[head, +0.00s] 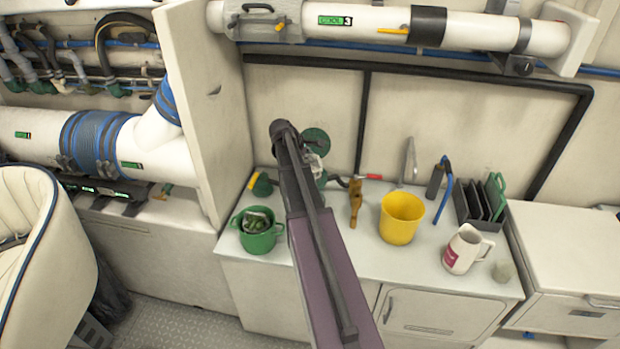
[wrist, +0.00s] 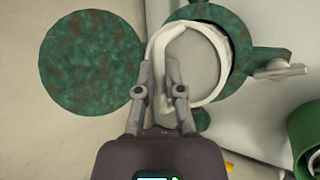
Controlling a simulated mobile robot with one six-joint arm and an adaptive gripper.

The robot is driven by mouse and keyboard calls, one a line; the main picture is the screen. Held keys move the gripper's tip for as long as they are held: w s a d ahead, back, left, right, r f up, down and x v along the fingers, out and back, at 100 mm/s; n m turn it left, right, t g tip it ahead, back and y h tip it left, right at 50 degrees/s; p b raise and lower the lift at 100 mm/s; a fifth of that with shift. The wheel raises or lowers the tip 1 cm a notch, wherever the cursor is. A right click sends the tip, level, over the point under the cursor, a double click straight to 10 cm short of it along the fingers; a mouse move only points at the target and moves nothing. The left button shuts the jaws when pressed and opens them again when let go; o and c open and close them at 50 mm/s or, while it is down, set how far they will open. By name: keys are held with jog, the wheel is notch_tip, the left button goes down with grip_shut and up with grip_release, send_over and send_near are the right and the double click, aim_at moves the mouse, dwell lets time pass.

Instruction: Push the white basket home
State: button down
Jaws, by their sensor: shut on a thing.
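The white basket (wrist: 221,82) shows in the wrist view as a pale round rim with a looped handle (wrist: 166,38). It lies at the mouth of a green, mottled round housing (wrist: 241,45), offset to its left side; how deep it sits I cannot tell. My gripper (wrist: 160,75) is shut on the basket's left edge by the handle. A round green lid (wrist: 88,62) stands open to the left. In the head view the lid (head: 316,140) shows behind my arm, which mostly hides the housing and basket.
A metal lever (wrist: 279,70) sticks out right of the housing. On the counter are a green pot (head: 258,241), a brass fitting (head: 355,202), a yellow bucket (head: 401,222), a white jug (head: 462,252) and a dark rack (head: 478,212). A tall panel (head: 208,105) stands left.

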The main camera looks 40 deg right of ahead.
jog(key=shift+f+b, duration=1.4)
jog(key=shift+f, duration=0.4)
jog(key=shift+f+b, duration=1.9)
jog(key=shift+b, duration=0.05)
jog(key=shift+f, duration=0.15)
jog(key=c, duration=0.8)
grip_release()
jog(key=shift+o, duration=0.2)
